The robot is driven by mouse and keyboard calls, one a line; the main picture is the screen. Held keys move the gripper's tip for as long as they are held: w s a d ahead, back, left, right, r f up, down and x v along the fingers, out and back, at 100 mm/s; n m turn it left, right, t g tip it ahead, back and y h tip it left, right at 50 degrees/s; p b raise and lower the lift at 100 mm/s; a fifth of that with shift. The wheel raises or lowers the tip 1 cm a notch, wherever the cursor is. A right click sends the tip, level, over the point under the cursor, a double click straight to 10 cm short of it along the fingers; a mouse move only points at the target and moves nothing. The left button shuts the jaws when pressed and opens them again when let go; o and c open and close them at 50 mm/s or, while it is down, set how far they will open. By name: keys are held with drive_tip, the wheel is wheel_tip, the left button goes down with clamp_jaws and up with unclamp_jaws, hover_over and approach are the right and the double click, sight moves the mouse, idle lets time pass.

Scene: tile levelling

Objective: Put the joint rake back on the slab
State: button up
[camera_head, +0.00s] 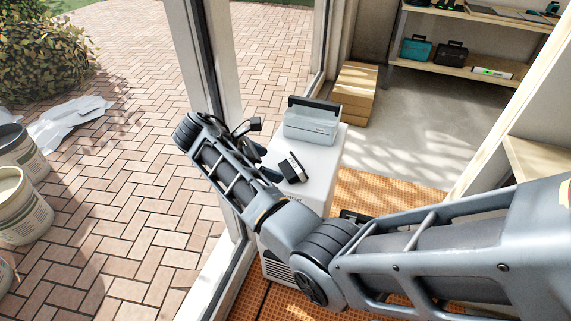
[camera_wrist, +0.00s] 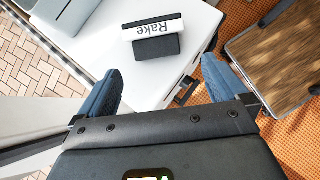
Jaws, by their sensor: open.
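A small black and white block lettered "Rake" (camera_wrist: 153,28) stands on a white cabinet (camera_wrist: 120,60). In the head view the block (camera_head: 291,168) is near the cabinet's front left. I cannot tell whether it is the joint rake or only a label. My gripper (camera_wrist: 163,82) is open and empty, its blue-grey fingers apart, with the block beyond the gap between them. In the head view my gripper (camera_head: 265,160) is left of the block, partly hidden by my wrist. A dark-framed wood-look panel (camera_wrist: 275,60) lies right of the cabinet; I cannot tell whether it is the slab.
A grey case with a dark handle (camera_head: 311,122) stands on the cabinet's back. Orange matting (camera_head: 390,188) covers the floor beside it. A glazed frame (camera_head: 215,75) stands left of the cabinet. Cardboard boxes (camera_head: 355,92) and shelves (camera_head: 480,68) are behind. Buckets (camera_head: 20,205) stand outside.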

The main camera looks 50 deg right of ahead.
sight(286, 169)
drive_tip(key=shift+w+x, duration=0.15)
drive_tip(key=shift+x, duration=1.65)
drive_tip(key=shift+w+x, duration=0.15)
drive_tip(key=shift+x, duration=1.65)
drive_tip(key=shift+d+r, duration=0.15)
drive_tip(key=shift+d, duration=0.05)
drive_tip(key=c, duration=1.4)
